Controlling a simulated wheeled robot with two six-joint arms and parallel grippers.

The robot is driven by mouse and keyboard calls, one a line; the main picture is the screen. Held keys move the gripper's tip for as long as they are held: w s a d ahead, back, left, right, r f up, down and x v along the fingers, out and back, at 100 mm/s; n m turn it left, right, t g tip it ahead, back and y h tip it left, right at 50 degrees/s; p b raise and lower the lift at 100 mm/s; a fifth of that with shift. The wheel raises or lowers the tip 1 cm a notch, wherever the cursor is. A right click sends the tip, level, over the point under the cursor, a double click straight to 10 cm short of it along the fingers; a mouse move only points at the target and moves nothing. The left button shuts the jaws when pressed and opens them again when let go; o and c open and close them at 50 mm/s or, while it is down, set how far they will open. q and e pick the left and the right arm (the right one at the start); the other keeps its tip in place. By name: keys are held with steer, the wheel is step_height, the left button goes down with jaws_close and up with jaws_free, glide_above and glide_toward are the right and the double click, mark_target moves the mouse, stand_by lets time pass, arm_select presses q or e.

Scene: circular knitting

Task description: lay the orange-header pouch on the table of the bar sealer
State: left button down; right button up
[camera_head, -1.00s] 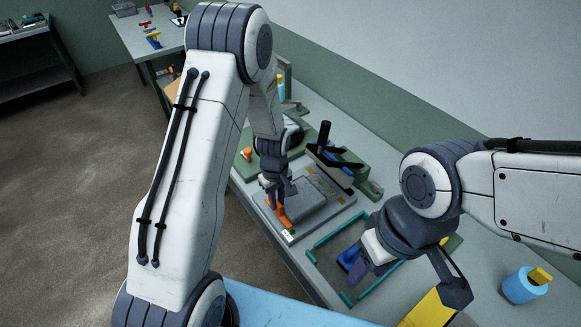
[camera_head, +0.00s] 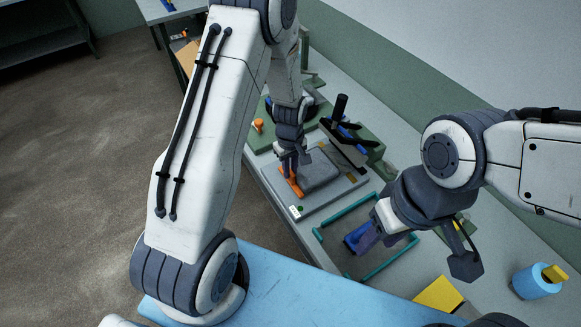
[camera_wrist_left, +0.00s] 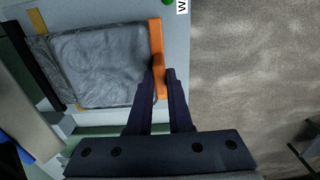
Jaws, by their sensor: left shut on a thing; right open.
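The orange-header pouch (camera_head: 320,170) is a grey bag with an orange strip along one edge. It lies flat over the light grey table of the bar sealer (camera_head: 335,197). In the left wrist view the pouch (camera_wrist_left: 105,62) is spread over that plate, its orange header (camera_wrist_left: 157,60) at the plate's edge side. My left gripper (camera_head: 291,176) is shut on the orange header; its fingers (camera_wrist_left: 161,80) straddle the strip. The sealer's dark bar and black handle (camera_head: 338,108) stand raised behind the pouch. My right gripper (camera_head: 412,262) is open and empty, nearer the front.
A teal frame (camera_head: 340,215) lies on the bench in front of the sealer, partly behind my right gripper. A yellow block (camera_head: 438,294) and a blue cup-like holder (camera_head: 535,282) stand at the front right. An orange knob (camera_head: 258,125) is left of the sealer.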

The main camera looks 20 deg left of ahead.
arm_select(q)
steer(key=shift+f+b, duration=0.4)
steer(key=shift+f, duration=0.2)
stand_by(0.3)
steer(key=c, duration=0.8)
jaws_free()
steer(key=shift+o, duration=0.2)
step_height(320, 180, up, 10)
steer(key=b, duration=0.2)
steer(key=shift+r+b, duration=0.2)
steer(key=shift+b, duration=0.1)
